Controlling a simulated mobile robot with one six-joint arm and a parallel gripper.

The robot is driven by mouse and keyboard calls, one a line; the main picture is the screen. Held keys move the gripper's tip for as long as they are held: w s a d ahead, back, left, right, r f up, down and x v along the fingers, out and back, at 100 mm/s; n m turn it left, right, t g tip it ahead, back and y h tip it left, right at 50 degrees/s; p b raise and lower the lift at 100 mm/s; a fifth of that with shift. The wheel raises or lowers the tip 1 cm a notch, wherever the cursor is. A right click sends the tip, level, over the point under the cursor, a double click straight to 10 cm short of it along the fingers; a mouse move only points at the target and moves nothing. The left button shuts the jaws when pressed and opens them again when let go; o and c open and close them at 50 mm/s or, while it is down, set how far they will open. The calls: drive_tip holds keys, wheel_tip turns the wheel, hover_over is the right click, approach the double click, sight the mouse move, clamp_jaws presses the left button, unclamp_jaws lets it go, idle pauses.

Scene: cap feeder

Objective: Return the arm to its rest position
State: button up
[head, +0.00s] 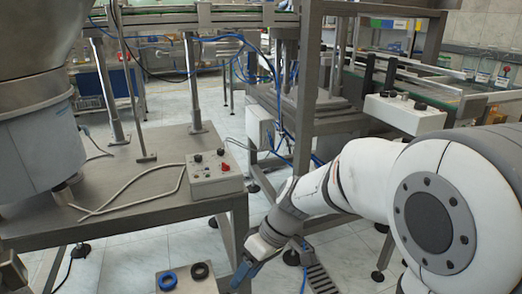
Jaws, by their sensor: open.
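My white arm reaches from the right edge toward the lower middle of the head view. My gripper (243,273) is at its end, pointing down and to the left, low beside the right leg of the metal table (135,168). Blue parts show at the gripper's tip. The gripper is open, and I see nothing held in it. The fingertips are small and partly hard to make out.
A grey control box (203,182) with a red knob sits on the table, near the feeder (38,135). A second control box (405,114) and steel frame posts stand behind my arm.

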drive_tip(key=s+d+r+m+t+h+p, duration=0.1)
drive_tip(key=s+d+r+m+h+p, duration=0.1)
drive_tip(key=d+r+p, duration=0.4)
drive_tip(key=s+d+r+m+t+h+p, duration=0.2)
drive_tip(key=d+r+m+p, duration=0.3)
drive_tip(key=r+p, duration=0.4)
drive_tip(key=s+d+r+m+t+h+p, duration=0.2)
drive_tip(key=d+r+p, duration=0.5)
drive_tip(key=r, duration=0.6)
drive_tip(key=shift+s+d+r+m+p, duration=0.4)
drive_tip(key=shift+s+m+p, duration=0.1)
drive_tip(key=shift+s+m, duration=0.3)
drive_tip(key=shift+f, duration=0.1)
drive_tip(key=shift+c, duration=0.9)
drive_tip(key=shift+a, duration=0.1)
drive_tip(key=shift+c, duration=0.4)
